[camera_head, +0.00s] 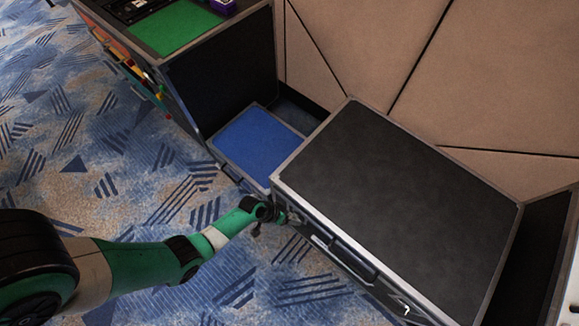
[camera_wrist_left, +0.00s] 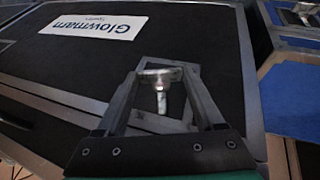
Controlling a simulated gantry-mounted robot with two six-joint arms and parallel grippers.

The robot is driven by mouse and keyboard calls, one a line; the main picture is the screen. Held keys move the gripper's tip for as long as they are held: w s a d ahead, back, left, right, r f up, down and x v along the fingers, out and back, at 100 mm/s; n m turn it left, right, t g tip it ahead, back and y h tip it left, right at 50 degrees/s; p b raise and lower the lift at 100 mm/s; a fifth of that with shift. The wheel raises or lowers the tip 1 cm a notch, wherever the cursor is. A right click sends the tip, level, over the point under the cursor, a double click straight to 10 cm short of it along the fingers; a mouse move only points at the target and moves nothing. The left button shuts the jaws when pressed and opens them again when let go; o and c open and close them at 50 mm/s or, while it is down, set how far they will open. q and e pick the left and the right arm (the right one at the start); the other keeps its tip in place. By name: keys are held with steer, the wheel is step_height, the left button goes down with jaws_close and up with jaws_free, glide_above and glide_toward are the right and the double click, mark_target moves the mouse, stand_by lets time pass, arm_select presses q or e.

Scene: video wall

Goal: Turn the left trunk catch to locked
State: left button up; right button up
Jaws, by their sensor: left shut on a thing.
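A black trunk (camera_head: 395,200) with metal edges stands on the carpet. Its front face shows in the left wrist view (camera_wrist_left: 60,50) with a white "Glowmarn" label (camera_wrist_left: 92,33). The left trunk catch (camera_wrist_left: 160,85) is a silver butterfly catch in a rectangular recessed plate (camera_wrist_left: 165,122). Its wing lies across the space between the fingers of my left gripper (camera_wrist_left: 161,76). My left gripper is shut on the catch wing. In the head view my left gripper (camera_head: 279,215) is at the trunk's near left corner and hides the catch. My right gripper is not in view.
A trunk handle (camera_head: 345,255) and a bright fitting (camera_head: 406,309) are on the same front face. A low blue-topped case (camera_head: 258,142) stands left of the trunk, below a taller case with a green mat (camera_head: 175,27). Panels (camera_head: 470,80) stand behind. The patterned carpet (camera_head: 100,150) is open at left.

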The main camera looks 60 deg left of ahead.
arm_select(q)
steer(key=c, duration=0.4)
steer(key=y+p, duration=0.2)
steer(key=shift+d+r+m+g+p, duration=0.1)
steer(key=shift+d+m+g+p, duration=0.2)
steer(key=shift+d+g, duration=0.1)
steer(key=shift+w+y, duration=0.1)
steer(key=shift+y, duration=0.7)
